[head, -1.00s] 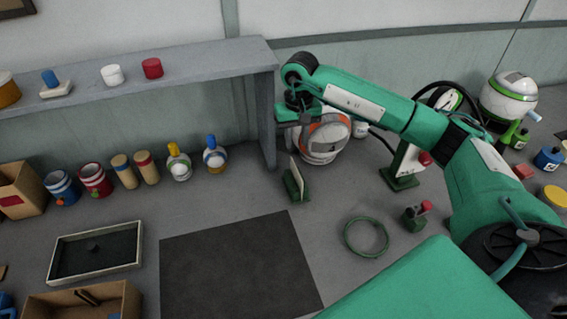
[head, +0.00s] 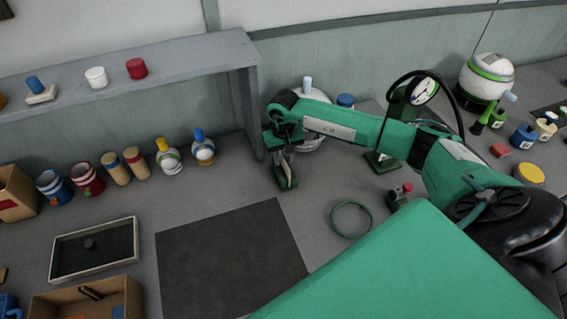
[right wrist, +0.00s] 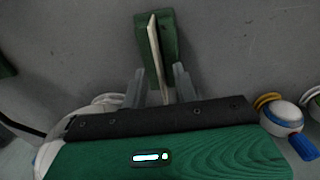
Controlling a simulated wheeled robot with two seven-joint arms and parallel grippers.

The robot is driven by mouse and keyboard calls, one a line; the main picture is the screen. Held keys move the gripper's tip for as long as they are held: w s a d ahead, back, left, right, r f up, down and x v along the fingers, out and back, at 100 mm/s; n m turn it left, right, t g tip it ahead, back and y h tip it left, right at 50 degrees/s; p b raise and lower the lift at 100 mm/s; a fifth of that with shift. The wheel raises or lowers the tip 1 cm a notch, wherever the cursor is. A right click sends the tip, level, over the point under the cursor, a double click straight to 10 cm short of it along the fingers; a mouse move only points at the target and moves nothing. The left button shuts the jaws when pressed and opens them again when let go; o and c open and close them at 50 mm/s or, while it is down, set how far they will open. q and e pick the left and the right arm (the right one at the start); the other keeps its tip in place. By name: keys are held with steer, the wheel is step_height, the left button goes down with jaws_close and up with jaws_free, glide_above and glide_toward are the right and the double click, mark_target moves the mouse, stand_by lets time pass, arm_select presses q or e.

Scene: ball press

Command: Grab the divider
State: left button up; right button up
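The divider is a thin cream plate standing upright in a small green base. In the head view the divider (head: 285,171) is right below my right gripper (head: 281,155), near the shelf's right leg, partly hidden by the gripper. In the right wrist view the divider (right wrist: 154,48) runs down between the two grey fingers of my right gripper (right wrist: 158,86). The fingers stand apart, with a visible gap on each side of the plate. The green base (right wrist: 170,40) lies beyond the fingertips. My left gripper is not in view.
The grey shelf (head: 249,110) stands close on the left. A round white machine (head: 312,143) is behind my right arm. A green ring (head: 351,219) lies to the right on the table. A dark mat (head: 230,262) lies in front. Bottles (head: 203,148) stand under the shelf.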

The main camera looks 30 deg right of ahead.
steer(key=shift+f, duration=0.65)
jaws_close()
steer(key=shift+r, duration=0.1)
